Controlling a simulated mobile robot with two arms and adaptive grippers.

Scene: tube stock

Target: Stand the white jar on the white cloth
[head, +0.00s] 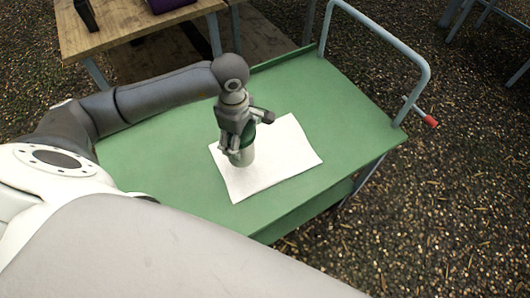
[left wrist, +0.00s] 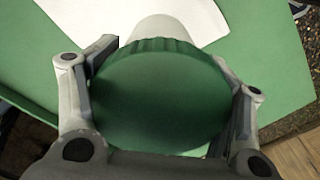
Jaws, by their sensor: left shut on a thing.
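The white jar (head: 245,157) with a green lid is upright in my left gripper (head: 236,147), over the left part of the white cloth (head: 285,158). I cannot tell whether its base touches the cloth. In the left wrist view the green lid (left wrist: 160,97) fills the middle, with the fingers of my left gripper (left wrist: 162,90) shut on both sides of it. The white jar body (left wrist: 163,28) shows beyond the lid, and part of the white cloth (left wrist: 90,25) lies behind. My right gripper is not in view.
The cloth lies on a green cart top (head: 340,105) with a low rim and a grey-blue handle (head: 428,60) at the right. A wooden table (head: 110,30) with a dark object (head: 86,14) and a purple object (head: 168,4) stands behind. The cart top around the cloth is clear.

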